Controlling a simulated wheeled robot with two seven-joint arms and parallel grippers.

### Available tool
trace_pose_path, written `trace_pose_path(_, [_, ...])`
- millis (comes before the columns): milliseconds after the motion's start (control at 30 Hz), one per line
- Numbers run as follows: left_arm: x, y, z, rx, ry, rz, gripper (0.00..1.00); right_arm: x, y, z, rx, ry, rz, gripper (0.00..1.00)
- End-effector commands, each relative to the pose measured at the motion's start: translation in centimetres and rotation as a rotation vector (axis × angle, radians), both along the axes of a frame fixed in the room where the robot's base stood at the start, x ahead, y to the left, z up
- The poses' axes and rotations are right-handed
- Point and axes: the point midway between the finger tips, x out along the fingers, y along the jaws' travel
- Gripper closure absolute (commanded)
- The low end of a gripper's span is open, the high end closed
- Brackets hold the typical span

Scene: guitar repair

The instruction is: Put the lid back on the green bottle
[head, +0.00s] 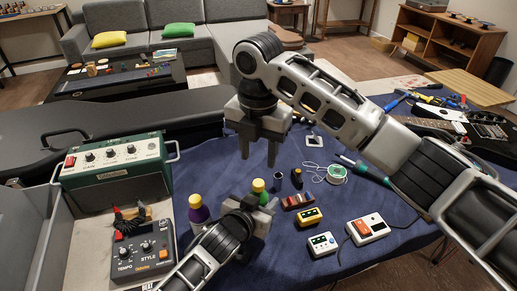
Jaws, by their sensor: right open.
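The green bottle (261,197) stands on the blue cloth (345,203), its lower part hidden by my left gripper. A yellow-green top shows on it; I cannot tell whether this is a lid. My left gripper (263,207) is right at the bottle, but its fingers are too hidden to tell whether they hold it. My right gripper (259,158) is open and empty, pointing down above the cloth, behind the bottle in the picture. A small dark cylinder (278,179) and a small black piece (296,178) lie just right of the bottle; neither is clearly a lid.
A purple bottle with a yellow top (198,212) stands close to the left. A green amplifier (116,175) and a black pedal (142,253) are further left.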

Motion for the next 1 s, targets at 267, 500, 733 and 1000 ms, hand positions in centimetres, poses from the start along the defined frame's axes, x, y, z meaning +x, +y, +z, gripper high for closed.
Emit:
trace_pose_path(267, [0.0, 0.0, -0.1, 0.001, 0.002, 0.0, 1.0, 0.0, 0.0, 0.2, 0.0, 0.001, 0.313, 0.59])
trace_pose_path(500, [0.0, 0.0, -0.1, 0.001, 0.002, 0.0, 1.0, 0.0, 0.0, 0.2, -0.001, 0.001, 0.339, 0.59])
trace_pose_path(733, [0.0, 0.0, -0.1, 0.001, 0.002, 0.0, 1.0, 0.0, 0.0, -0.3, -0.001, 0.002, 0.337, 0.59])
trace_pose_path(1000, [0.0, 0.0, -0.1, 0.001, 0.002, 0.0, 1.0, -0.1, -0.1, -4.1, -0.001, 0.005, 0.335, 0.59])
